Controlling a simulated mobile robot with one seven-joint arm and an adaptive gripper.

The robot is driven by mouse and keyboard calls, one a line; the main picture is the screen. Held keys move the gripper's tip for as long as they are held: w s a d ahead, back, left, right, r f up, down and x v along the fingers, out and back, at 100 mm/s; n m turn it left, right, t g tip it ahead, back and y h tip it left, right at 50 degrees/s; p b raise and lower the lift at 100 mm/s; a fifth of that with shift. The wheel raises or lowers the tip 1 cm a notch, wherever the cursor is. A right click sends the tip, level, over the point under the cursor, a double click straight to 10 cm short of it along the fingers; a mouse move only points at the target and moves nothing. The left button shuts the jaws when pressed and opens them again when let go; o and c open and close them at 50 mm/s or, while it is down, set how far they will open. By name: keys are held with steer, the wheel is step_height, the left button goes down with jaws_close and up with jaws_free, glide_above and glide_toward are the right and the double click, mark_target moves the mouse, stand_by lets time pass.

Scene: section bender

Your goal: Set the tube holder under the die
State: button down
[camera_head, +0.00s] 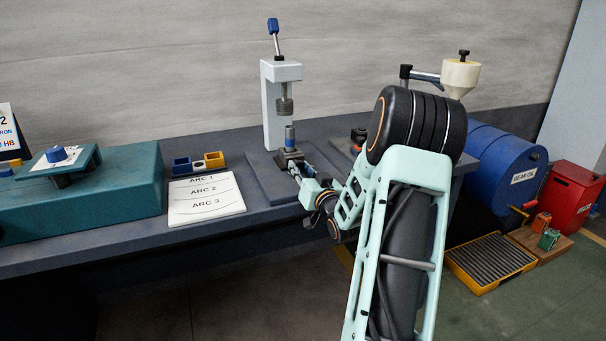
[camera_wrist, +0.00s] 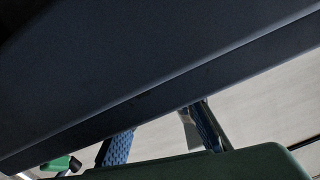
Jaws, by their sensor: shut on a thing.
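The press has a pale column (camera_head: 272,105) with a blue-knobbed lever. Its grey cylindrical die (camera_head: 284,105) hangs from the head. Below the die stands the tube holder (camera_head: 290,156), a dark block with an upright grey tube (camera_head: 290,141) with a blue band. A gap separates the tube top from the die. The holder appears at the press's dark base plate (camera_head: 262,183); contact with the plate cannot be told. My gripper (camera_head: 294,168) reaches in from the right and is shut on the holder. In the wrist view a dark surface (camera_wrist: 150,70) hides most of the scene.
A card with ARC 1 to ARC 3 (camera_head: 205,203) lies left of the press. Blue and yellow bins (camera_head: 182,167) stand behind it. A teal machine (camera_head: 90,205) fills the left bench. My arm hides the bench's right part.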

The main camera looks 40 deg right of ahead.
steer(key=c, duration=1.6)
jaws_free()
steer(key=v, duration=1.2)
steer(key=shift+s, duration=0.1)
